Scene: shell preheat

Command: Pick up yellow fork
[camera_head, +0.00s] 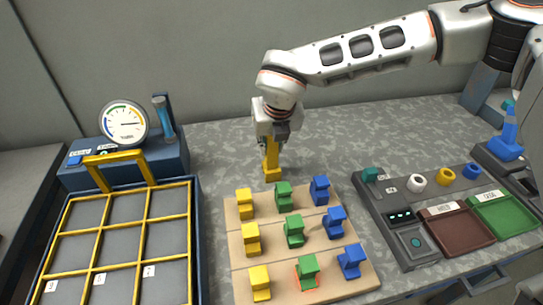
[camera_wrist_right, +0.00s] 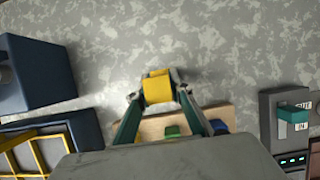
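The yellow fork (camera_head: 271,161) is upright behind the wooden board in the head view, below my right gripper (camera_head: 272,143). Its lower end is at or just above the grey table; I cannot tell if it touches. In the right wrist view the yellow fork (camera_wrist_right: 158,87) sits between the two fingertips of my right gripper (camera_wrist_right: 159,92), which is shut on it. The fingers hide part of its upper end in the head view. My left gripper is not in view.
The wooden board (camera_head: 273,230) holds several yellow, green and blue pieces just in front. A blue unit with a gauge (camera_head: 124,124) and a yellow-gridded tray (camera_head: 120,236) stand left. A dark control panel (camera_head: 408,240) with brown and green trays is right. Table behind is clear.

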